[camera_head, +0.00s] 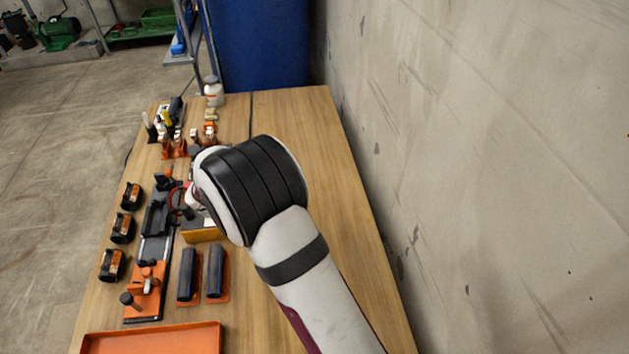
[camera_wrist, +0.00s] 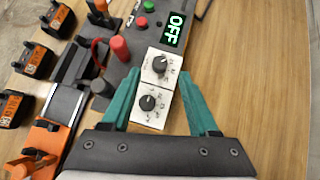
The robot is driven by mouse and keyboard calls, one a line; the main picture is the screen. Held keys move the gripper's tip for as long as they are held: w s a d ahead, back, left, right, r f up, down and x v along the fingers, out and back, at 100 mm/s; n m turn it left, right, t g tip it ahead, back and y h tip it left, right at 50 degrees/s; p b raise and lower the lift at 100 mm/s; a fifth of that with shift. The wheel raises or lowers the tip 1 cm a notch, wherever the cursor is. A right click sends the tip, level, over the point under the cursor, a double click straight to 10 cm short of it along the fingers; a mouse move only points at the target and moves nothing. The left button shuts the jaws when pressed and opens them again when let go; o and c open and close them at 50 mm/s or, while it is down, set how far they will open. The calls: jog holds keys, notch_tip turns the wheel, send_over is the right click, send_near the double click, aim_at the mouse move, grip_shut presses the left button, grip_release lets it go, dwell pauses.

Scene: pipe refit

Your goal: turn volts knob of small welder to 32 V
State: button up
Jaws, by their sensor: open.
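The small welder's grey panel (camera_wrist: 123,72) shows in the wrist view, with a lit display (camera_wrist: 175,28) reading OFF in green. Two black knobs sit on white dial plates: an upper knob (camera_wrist: 158,64) and a lower knob (camera_wrist: 148,103). The plates' lettering is too small to read, so I cannot tell which is volts. My gripper (camera_wrist: 158,74) is open, its teal fingers on either side of the dial plates. No finger visibly touches a knob. In the head view my arm hides most of the welder.
A red plug (camera_wrist: 119,48) and a dark post (camera_wrist: 101,88) stand left of the dials. A green button (camera_wrist: 150,6) and red button (camera_wrist: 141,21) are near the display. An orange tray (camera_head: 152,338) lies at the front. The table's right side is clear, beside a concrete wall (camera_head: 480,150).

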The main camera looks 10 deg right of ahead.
jog(key=v, duration=1)
jog(key=s+d+r+m+h, duration=0.2)
jog(key=s+d+r+m, duration=0.1)
jog(key=d+m, duration=0.6)
jog(key=s+d+r+m+g+h, duration=0.1)
jog(key=s+d+r+m+h, duration=0.2)
jog(key=d+m, duration=0.6)
jog(key=shift+d+m+h, duration=0.3)
jog(key=shift+d, duration=0.5)
jog(key=shift+s, duration=0.15)
